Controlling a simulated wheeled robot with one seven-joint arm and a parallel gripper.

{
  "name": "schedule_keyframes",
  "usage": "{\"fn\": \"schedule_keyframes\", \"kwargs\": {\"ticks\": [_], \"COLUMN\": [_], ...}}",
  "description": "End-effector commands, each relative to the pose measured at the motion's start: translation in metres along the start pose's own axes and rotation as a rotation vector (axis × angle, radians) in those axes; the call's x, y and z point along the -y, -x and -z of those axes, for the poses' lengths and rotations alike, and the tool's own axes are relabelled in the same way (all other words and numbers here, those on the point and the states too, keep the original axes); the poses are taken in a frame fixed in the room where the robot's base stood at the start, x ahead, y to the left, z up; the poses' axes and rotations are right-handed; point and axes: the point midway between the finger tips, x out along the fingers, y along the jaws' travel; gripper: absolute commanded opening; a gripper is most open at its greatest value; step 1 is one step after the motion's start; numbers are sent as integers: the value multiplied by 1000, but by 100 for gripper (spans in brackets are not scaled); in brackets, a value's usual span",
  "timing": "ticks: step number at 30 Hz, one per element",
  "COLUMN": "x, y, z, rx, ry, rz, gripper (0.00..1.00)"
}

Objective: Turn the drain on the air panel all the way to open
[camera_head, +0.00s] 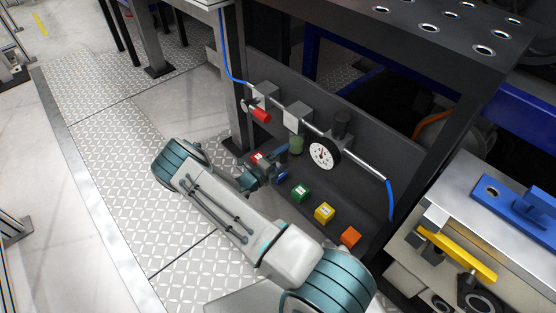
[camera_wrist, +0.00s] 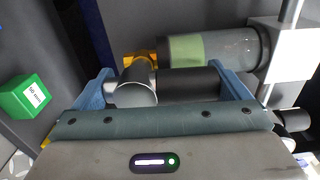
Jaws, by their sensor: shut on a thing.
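The air panel (camera_head: 345,125) is a dark upright board with a pipe run across it. A filter with a green bowl (camera_head: 296,145) hangs from the pipe; in the wrist view its green window (camera_wrist: 186,50) and grey body lie sideways. The exact contact is partly hidden. I cannot read the drain's turn angle.
A round gauge (camera_head: 324,152) and a red-handled valve (camera_head: 259,113) flank the filter. Red, blue, green (camera_head: 301,193), yellow (camera_head: 324,212) and orange (camera_head: 350,236) blocks stand in a row below. A metal bench with a yellow bar (camera_head: 455,252) is at right.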

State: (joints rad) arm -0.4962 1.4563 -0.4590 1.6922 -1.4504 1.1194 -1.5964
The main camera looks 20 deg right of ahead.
Motion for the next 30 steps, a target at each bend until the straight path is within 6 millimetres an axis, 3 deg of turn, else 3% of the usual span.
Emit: {"fn": "schedule_keyframes", "kwargs": {"ticks": [19, 20, 30], "x": [-1, -1, 0], "y": [-7, -7, -2], "z": [3, 3, 4], "rx": [-14, -14, -16], "ry": [52, 52, 49], "rz": [-4, -4, -3], "gripper": [54, 100, 100]}}
